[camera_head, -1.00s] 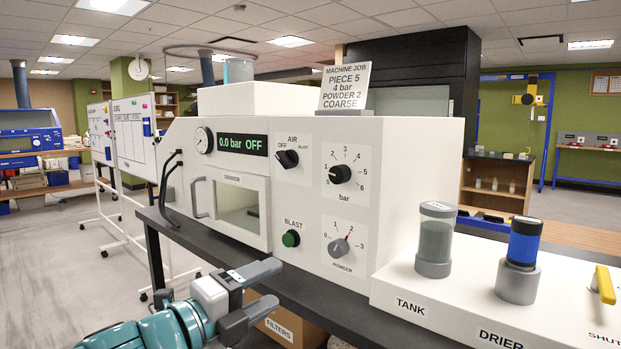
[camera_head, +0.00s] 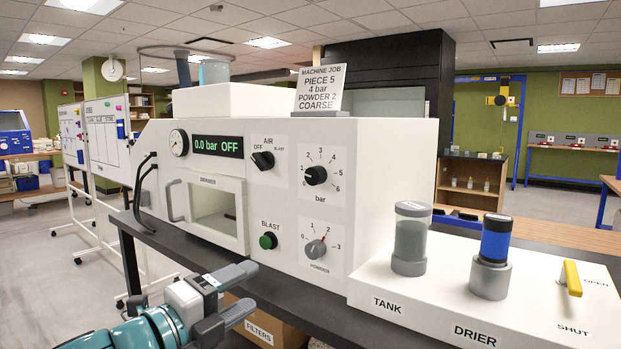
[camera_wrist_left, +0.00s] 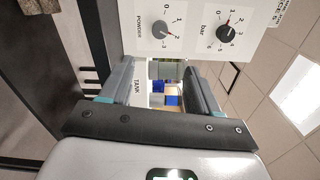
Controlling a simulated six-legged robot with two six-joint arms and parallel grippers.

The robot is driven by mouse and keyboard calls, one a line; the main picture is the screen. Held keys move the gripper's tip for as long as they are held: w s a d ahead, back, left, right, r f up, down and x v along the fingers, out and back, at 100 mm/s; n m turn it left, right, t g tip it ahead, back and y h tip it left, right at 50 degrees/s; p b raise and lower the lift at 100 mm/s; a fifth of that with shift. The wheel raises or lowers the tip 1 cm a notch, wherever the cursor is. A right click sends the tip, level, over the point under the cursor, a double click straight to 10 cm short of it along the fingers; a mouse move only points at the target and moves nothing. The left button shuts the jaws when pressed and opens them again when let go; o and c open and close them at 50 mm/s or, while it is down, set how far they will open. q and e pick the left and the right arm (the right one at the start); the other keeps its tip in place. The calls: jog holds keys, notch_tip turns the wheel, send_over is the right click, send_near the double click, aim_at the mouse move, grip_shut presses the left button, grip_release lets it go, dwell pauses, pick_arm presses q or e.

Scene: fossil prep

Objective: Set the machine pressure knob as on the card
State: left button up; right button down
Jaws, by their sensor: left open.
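The pressure knob (camera_head: 316,175) is black, on a white dial marked 1 to 6 with "bar" below, on the front of the white machine (camera_head: 392,170). It also shows in the left wrist view (camera_wrist_left: 223,33). Its pointer looks turned to the low left side, but the exact mark is too small to tell. The job card (camera_head: 320,88) on top reads PIECE 5, 4 bar, POWDER 2, COARSE. The display (camera_head: 217,146) reads 0.0 bar OFF. My left gripper (camera_head: 250,291) is open and empty, below and left of the knob, apart from the panel. My right gripper is not in view.
The grey powder knob (camera_head: 316,249) sits below the pressure dial. The AIR switch (camera_head: 262,161) and green BLAST button (camera_head: 268,241) are to the left. A tank (camera_head: 410,240), a drier (camera_head: 492,255) and a yellow handle (camera_head: 572,278) stand at right.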

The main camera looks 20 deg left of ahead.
aim_at(311, 176)
pick_arm(q)
notch_tip(311, 176, up, 15)
jog(key=n+p, duration=2.1)
jog(key=x, duration=0.8)
jog(key=p+x, duration=0.1)
jog(key=x, duration=0.7)
jog(key=shift+w+a+f, duration=0.1)
jog(key=shift+f, duration=0.1)
